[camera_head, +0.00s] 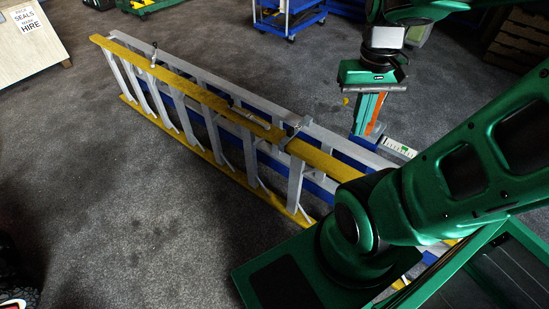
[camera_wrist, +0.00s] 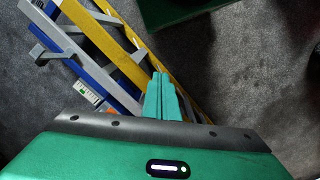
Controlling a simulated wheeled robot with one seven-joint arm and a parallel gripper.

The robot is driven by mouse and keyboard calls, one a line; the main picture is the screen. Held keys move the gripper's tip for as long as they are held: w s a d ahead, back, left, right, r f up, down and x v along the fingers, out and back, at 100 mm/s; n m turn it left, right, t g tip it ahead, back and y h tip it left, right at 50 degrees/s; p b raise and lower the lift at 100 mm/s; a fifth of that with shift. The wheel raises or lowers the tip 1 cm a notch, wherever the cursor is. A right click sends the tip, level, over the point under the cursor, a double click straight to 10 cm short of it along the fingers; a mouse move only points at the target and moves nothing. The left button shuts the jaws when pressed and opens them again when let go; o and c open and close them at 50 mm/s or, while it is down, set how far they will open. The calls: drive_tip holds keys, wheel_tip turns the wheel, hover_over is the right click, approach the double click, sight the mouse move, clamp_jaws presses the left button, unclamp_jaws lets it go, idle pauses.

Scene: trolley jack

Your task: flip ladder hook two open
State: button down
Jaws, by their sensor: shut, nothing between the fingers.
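A yellow, grey and blue ladder (camera_head: 215,102) lies on its side on the floor in the head view. Small metal fittings that look like hooks sit along its upper rails: one near the far end (camera_head: 153,56), one lying along the rail at the middle (camera_head: 236,104), and one closer to me (camera_head: 291,129). I cannot tell which is hook two, nor whether any is open. My gripper (camera_head: 362,131) points down on the ladder's right side, with its fingers together and empty. In the wrist view the teal fingers (camera_wrist: 161,76) overlap the ladder's yellow rail (camera_wrist: 110,42); contact is unclear.
A blue trolley (camera_head: 291,18) stands at the back. A pale board with a sign (camera_head: 25,40) is at the upper left, and wooden crates (camera_head: 518,38) at the upper right. The grey carpet (camera_head: 120,220) left of the ladder is clear.

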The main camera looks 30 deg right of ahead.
drive_tip(key=w+a+f+n+g+h, duration=0.25)
drive_tip(key=w+f+n+h, duration=0.25)
drive_tip(key=w+f+n, duration=0.85)
drive_tip(key=w+a+f+n+t+h, duration=0.2)
drive_tip(key=w+a+f+n, duration=0.1)
drive_tip(key=f, duration=0.6)
drive_tip(key=w+a+f+n+t+h, duration=0.3)
drive_tip(key=w+f+n, duration=0.3)
drive_tip(key=f, duration=0.4)
drive_tip(key=w+a+f+n+t+h, duration=0.3)
drive_tip(key=w+f+n, duration=0.1)
drive_tip(key=f, duration=0.6)
drive_tip(key=shift+w+n, duration=0.4)
drive_tip(key=shift+n, duration=0.25)
drive_tip(key=shift+t, duration=0.25)
drive_tip(key=w+d, duration=0.3)
drive_tip(key=d, duration=0.5)
drive_tip(key=shift+w+d+r, duration=0.3)
drive_tip(key=shift+r, duration=0.1)
